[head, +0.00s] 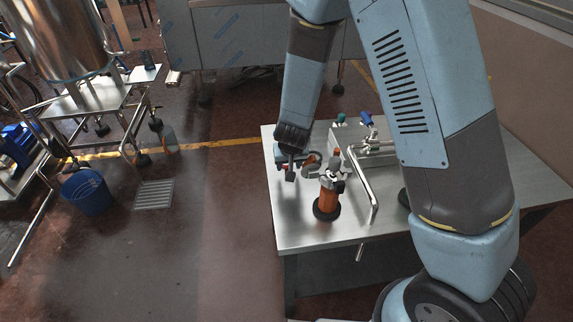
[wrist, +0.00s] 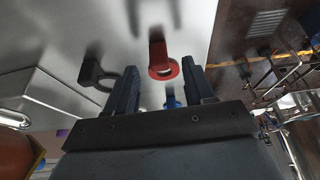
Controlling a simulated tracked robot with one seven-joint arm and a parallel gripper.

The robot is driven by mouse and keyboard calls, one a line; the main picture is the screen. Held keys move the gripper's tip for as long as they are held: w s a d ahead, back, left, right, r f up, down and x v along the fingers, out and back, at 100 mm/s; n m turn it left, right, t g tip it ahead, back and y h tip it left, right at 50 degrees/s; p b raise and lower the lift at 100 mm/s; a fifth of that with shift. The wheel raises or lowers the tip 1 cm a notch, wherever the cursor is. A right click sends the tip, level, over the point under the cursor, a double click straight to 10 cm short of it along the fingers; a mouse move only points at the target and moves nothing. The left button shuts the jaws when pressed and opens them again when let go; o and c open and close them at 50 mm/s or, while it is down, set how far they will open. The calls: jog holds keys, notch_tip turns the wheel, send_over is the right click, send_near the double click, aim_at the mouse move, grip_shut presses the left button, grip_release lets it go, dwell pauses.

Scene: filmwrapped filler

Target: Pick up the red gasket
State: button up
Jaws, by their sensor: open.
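The red gasket (wrist: 157,49), a flat ring with a straight tab, shows in the wrist view just beyond and between my fingertips. My gripper (wrist: 162,72) is open, with one dark finger on each side of the ring's line and nothing held. In the head view my gripper (head: 290,172) is low over the left part of the steel table (head: 300,228). A small reddish part shows just right of it there, but I cannot tell clearly whether it is the gasket. Whether the fingers touch the gasket cannot be told.
A dark ring with a tab (wrist: 87,73) lies left of the red gasket; a blue piece (wrist: 171,102) shows between my fingers. An orange bottle-like object (head: 327,202) and a bent steel pipe (head: 362,185) stand close on the right. The table's front left is clear.

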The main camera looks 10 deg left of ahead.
jog(key=shift+x, duration=1.5)
jog(key=shift+c, duration=0.4)
grip_shut()
